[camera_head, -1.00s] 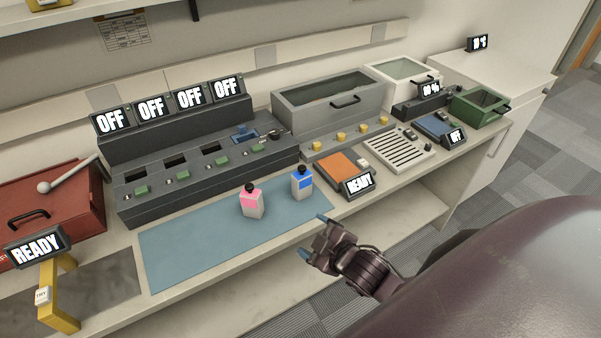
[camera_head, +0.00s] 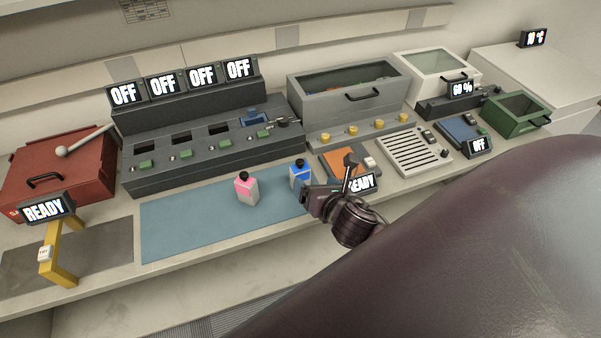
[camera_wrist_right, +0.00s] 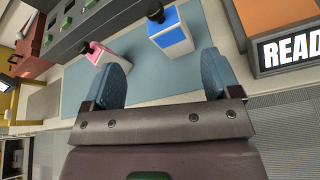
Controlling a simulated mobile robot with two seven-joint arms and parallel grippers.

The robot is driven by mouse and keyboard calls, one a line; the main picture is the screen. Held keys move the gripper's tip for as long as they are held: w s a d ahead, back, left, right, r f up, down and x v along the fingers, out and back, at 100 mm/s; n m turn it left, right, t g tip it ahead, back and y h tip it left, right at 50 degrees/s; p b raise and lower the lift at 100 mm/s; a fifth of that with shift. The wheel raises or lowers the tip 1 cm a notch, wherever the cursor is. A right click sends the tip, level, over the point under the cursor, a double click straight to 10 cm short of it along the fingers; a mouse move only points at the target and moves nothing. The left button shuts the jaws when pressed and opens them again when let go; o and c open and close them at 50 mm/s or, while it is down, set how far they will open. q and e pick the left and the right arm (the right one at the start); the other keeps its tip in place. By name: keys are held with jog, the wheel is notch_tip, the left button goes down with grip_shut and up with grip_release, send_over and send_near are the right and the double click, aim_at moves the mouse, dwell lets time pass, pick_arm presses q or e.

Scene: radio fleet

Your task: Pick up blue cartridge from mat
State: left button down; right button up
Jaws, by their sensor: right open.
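The blue cartridge (camera_head: 299,174) is a small white bottle with a blue label and black cap, upright near the right end of the blue mat (camera_head: 190,228). My right gripper (camera_head: 318,187) is just in front and to the right of it, partly covering its lower side. In the right wrist view the blue cartridge (camera_wrist_right: 171,32) lies beyond the open fingers of the right gripper (camera_wrist_right: 163,80), nothing between them. A similar pink-labelled cartridge (camera_head: 246,188) stands to its left on the mat and also shows in the wrist view (camera_wrist_right: 95,53). My left gripper is not in view.
Behind the mat is a dark four-slot charger bank (camera_head: 210,150) with OFF displays. An orange pad (camera_head: 342,160) with a READY display (camera_head: 361,183) sits close right of my gripper. A red box (camera_head: 58,172) and yellow frame (camera_head: 62,255) are at left. The mat's left half is bare.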

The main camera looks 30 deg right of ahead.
aim_at(302, 171)
jog(key=shift+w+d+f+n, duration=0.35)
jog(key=shift+w+f+n, duration=0.35)
jog(key=shift+w, duration=0.9)
jog(key=shift+w+d+f+n, duration=0.3)
jog(key=shift+w+f+n, duration=0.35)
jog(key=shift+w, duration=0.95)
jog(key=shift+w+d+f+n, duration=0.4)
jog(key=shift+w+f, duration=0.5)
jog(key=shift+w, duration=0.7)
jog(key=c, duration=1.1)
jog(key=shift+o, duration=0.2)
jog(key=shift+r, duration=0.1)
